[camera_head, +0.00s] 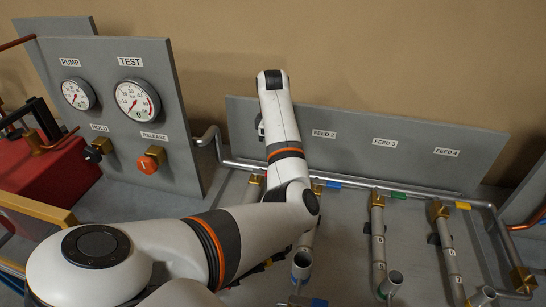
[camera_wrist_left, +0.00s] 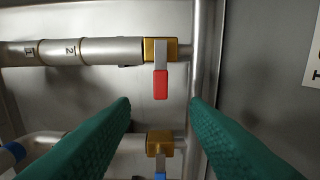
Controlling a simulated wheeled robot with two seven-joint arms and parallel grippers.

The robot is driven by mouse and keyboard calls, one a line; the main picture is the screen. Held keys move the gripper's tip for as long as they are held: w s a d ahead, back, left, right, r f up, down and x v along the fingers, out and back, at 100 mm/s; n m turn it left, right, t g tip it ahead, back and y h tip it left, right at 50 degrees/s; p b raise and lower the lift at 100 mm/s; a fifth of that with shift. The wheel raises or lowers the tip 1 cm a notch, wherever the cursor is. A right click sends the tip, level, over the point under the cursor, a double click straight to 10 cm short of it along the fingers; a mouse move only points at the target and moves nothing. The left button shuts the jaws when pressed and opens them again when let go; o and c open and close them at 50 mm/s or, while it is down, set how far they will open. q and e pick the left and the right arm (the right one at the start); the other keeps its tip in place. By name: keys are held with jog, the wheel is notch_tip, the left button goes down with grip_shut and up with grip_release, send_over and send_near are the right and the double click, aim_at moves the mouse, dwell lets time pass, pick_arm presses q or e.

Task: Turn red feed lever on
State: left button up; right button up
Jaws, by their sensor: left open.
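The red feed lever (camera_wrist_left: 160,84) hangs from a brass valve (camera_wrist_left: 155,50) in the left wrist view and lies crosswise to its numbered pipe (camera_wrist_left: 88,51). My left gripper (camera_wrist_left: 160,102) is open. Its two teal fingers come up from below on either side, and the red lever shows in the gap just past the fingertips, with no visible contact. In the head view my left arm covers the red lever and its gripper. My right gripper is not in view.
A blue lever (camera_wrist_left: 160,175) on another brass valve (camera_wrist_left: 160,143) sits below, partly cut off. In the head view, the blue (camera_head: 333,185), green (camera_head: 398,195) and yellow (camera_head: 462,205) levers run to the right along a steel pipe (camera_head: 350,182). A gauge panel (camera_head: 118,120) stands left.

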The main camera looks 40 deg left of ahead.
aim_at(266, 176)
pick_arm(q)
notch_tip(266, 176, down, 8)
jog(key=shift+r+p, duration=0.25)
jog(key=shift+p, duration=0.75)
jog(key=shift+f, duration=0.55)
grip_shut()
